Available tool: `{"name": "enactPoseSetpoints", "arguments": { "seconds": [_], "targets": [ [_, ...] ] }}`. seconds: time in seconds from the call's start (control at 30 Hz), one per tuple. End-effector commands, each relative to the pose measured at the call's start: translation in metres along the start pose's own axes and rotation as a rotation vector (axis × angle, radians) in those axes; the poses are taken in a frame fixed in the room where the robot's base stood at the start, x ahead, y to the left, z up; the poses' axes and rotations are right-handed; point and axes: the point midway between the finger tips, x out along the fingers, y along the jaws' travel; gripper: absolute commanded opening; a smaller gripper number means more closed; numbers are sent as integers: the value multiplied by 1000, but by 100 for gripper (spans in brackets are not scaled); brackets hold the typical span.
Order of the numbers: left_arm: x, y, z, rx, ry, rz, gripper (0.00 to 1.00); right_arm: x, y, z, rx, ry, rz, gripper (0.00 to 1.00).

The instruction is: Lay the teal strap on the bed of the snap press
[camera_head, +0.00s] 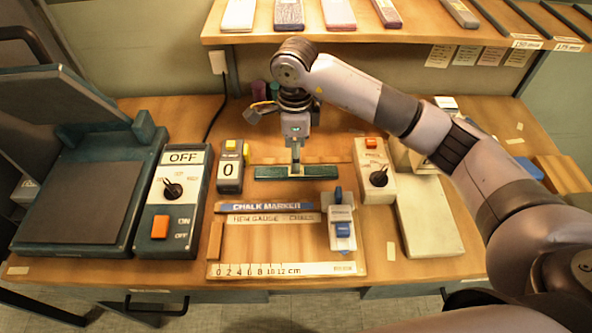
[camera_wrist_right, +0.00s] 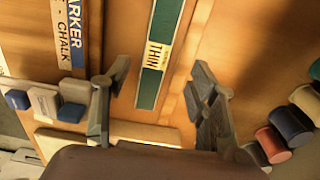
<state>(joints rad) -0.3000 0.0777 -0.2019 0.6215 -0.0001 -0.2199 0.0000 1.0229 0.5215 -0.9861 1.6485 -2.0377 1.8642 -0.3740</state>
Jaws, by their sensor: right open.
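A long teal strip (camera_head: 268,174), which looks like the teal strap, lies flat on the wooden bench, left to right. In the right wrist view the strip (camera_wrist_right: 164,28) has a pale label reading THIN. My right gripper (camera_head: 296,170) points down over it and hides its middle. In the right wrist view the open fingers (camera_wrist_right: 160,82) are on either side of the strip, with gaps to both. A dark green press-like machine (camera_head: 120,225) with a raised lid and flat grey bed (camera_head: 80,208) stands at the left; I cannot read whether it is the snap press. My left gripper is not seen.
A knob box (camera_head: 376,178) and pale block (camera_head: 428,225) stand right. A shelf (camera_head: 400,36) hangs above.

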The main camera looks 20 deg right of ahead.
Motion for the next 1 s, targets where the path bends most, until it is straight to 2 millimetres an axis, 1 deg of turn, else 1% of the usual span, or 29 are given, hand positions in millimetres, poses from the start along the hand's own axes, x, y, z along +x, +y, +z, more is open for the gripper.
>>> {"name": "enactPoseSetpoints", "arguments": {
  "seconds": [0.07, 0.2, 0.3, 0.37, 0.47, 0.67, 1.0],
  "targets": [
    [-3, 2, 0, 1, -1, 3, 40, 6, 2, 0, 0, 0, 3, 53],
    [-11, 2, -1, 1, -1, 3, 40, 27, 5, -2, 1, 1, 5, 53],
    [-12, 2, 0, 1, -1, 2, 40, 42, 5, -2, 0, 0, 3, 53],
    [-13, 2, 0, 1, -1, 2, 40, 47, 5, -2, 0, 0, 3, 53],
    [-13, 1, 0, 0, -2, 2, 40, 51, 4, -2, 0, 0, 1, 53],
    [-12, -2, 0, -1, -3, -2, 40, 52, 4, -2, 0, 0, 0, 53],
    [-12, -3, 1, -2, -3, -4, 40, 52, 4, -2, -1, 0, 1, 30]
  ]
}}
